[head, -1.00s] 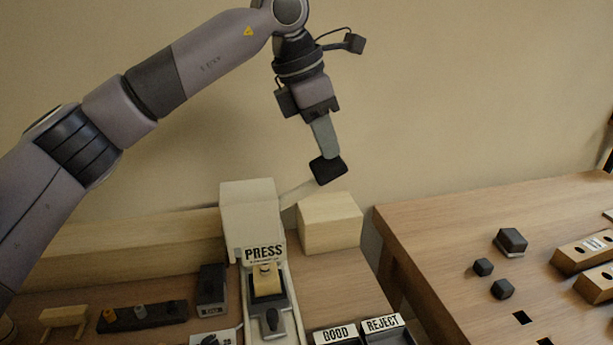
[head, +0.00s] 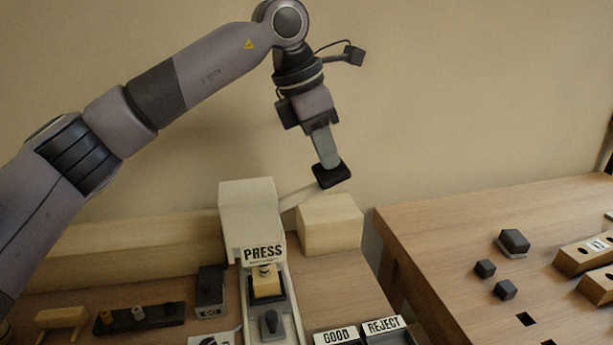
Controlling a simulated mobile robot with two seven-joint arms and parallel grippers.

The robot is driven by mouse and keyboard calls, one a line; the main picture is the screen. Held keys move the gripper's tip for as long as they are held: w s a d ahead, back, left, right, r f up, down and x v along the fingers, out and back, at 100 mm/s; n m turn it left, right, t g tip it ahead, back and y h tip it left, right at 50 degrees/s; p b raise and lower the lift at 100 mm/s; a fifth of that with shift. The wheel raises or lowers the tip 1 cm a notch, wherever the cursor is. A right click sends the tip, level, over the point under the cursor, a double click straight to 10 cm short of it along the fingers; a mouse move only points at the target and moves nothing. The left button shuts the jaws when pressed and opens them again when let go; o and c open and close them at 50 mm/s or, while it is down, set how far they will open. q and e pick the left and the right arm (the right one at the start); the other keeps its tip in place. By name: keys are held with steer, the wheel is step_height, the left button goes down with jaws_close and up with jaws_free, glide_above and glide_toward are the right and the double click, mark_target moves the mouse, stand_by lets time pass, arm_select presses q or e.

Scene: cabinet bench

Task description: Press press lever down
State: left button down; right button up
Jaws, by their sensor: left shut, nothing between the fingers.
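The press (head: 247,215) is a cream housing with a PRESS label, standing on the bench at lower centre. Its pale lever (head: 298,194) slants up to the right from the housing. My left gripper (head: 331,168) is shut and points down above the lever's outer end. A dark block sits at the fingertips and hides that end. I cannot tell whether the fingers touch the lever. A small wooden piece (head: 267,287) sits in the press below the head. My right gripper is not in view.
A wooden block (head: 331,224) stands just right of the press, below the gripper. The GOOD tray (head: 336,337) and REJECT tray (head: 383,325) are at the front. A second table (head: 440,225) with dark blocks is at right. The wall behind is bare.

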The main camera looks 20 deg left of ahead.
mark_target(335, 174)
arm_select(q)
steer(key=shift+b+x, duration=0.35)
steer(key=shift+x, duration=0.7)
steer(key=shift+b+x, duration=0.4)
steer(key=shift+x, duration=0.75)
steer(key=shift+f, duration=0.15)
steer(key=shift+f, duration=0.45)
